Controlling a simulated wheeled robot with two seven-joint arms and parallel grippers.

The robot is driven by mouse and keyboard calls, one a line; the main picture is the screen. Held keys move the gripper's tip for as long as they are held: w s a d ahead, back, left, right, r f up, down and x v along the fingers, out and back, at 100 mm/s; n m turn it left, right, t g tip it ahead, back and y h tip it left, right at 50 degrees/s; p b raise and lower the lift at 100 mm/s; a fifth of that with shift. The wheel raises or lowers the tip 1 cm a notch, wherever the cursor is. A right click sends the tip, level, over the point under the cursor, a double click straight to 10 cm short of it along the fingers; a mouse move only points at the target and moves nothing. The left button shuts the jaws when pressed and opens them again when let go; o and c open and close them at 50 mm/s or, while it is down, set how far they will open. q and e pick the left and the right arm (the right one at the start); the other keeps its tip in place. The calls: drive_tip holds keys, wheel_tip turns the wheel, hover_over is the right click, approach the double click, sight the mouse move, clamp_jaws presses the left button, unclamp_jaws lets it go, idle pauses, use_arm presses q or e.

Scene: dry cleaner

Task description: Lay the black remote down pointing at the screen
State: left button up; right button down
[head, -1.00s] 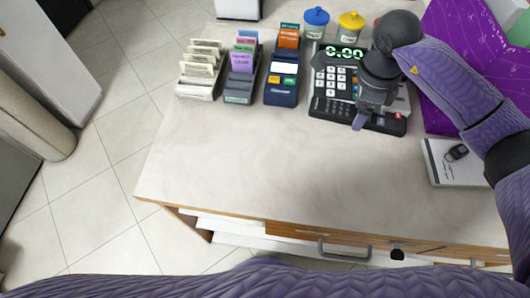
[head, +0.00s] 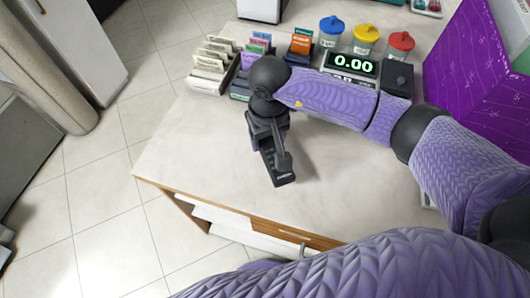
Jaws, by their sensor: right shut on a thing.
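My right gripper (head: 272,145) is over the clear middle of the counter, with its arm coming in from the right. It is shut on the black remote (head: 284,178), a dark narrow thing whose lower end shows below the fingers. The gripper hides much of the remote, and I cannot tell whether it touches the counter. The screen (head: 352,65) reads 0.00 in green and stands behind my right arm, up and to the right of the remote. My left gripper is not in view.
The pale counter (head: 200,150) is bare to the left of the gripper and in front of it. Card holders (head: 209,72) stand along the back. Jars with blue (head: 331,24), yellow (head: 367,31) and red (head: 400,41) lids stand behind the screen. A purple panel (head: 480,75) is at right.

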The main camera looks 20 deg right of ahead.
sight(268, 150)
wheel_tip(268, 150, down, 5)
drive_tip(key=shift+f+b, duration=0.15)
drive_tip(key=shift+b, duration=0.5)
unclamp_jaws()
drive_tip(key=shift+r, duration=0.4)
wheel_tip(268, 150, up, 12)
drive_tip(key=p, duration=0.3)
drive_tip(key=shift+f, duration=0.25)
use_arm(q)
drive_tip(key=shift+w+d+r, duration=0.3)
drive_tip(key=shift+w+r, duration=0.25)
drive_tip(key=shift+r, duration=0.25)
